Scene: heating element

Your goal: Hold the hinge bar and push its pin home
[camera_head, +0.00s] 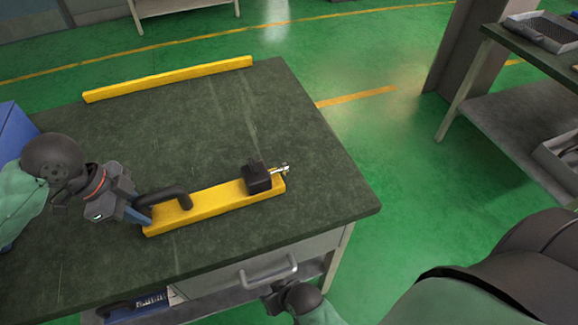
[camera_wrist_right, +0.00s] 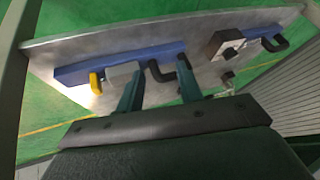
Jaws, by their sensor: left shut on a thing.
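The yellow hinge bar (camera_head: 217,198) lies on the dark green tabletop, with a black handle (camera_head: 178,191) at its left end. A black hinge block (camera_head: 256,178) sits near its right end. A silver pin (camera_head: 280,169) sticks out to the right of the block; its depth inside is hidden. My left gripper (camera_head: 138,206) is shut at the bar's left end, on the handle; the exact contact is partly hidden. My right gripper (camera_head: 272,298) is low in front of the table's drawer. In the right wrist view its two fingers (camera_wrist_right: 158,88) are apart with nothing held.
A second yellow bar (camera_head: 170,78) lies along the table's far edge. A drawer handle (camera_head: 268,272) juts out near my right gripper. A grey shelf (camera_head: 535,110) stands at right. The right wrist view shows a grey surface with a blue bar (camera_wrist_right: 75,74). The tabletop's middle is clear.

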